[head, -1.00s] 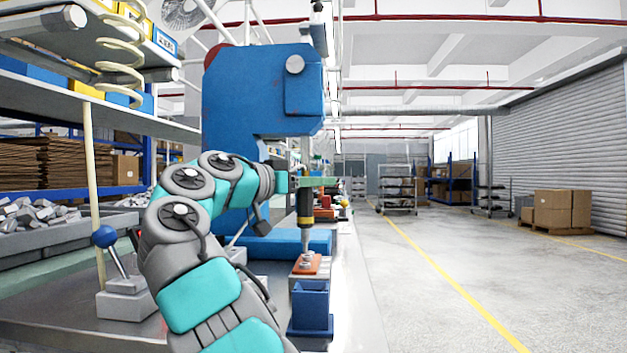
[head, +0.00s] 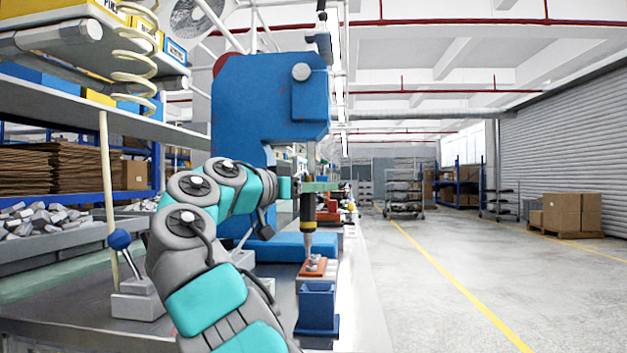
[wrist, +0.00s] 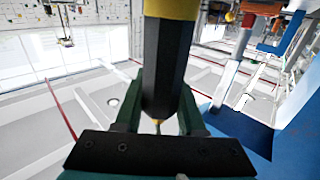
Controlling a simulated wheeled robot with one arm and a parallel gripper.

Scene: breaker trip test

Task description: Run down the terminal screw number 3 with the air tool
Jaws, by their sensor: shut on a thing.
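My gripper (head: 307,187) is shut on the air tool (head: 308,208), a dark upright driver with a yellow band. The tool also fills the middle of the wrist view (wrist: 166,65), between my fingers. Its thin bit points down at the orange terminal block (head: 313,268), which sits on a grey block on the bench. Small metal screws show on top of the terminal block. The bit tip is at or just above them; I cannot tell whether it touches, nor which screw is number 3.
A blue bin (head: 317,308) stands just in front of the terminal block. A big blue press (head: 265,105) rises behind my arm. A lever with a blue knob (head: 120,239) stands at the left. Open floor lies right of the bench.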

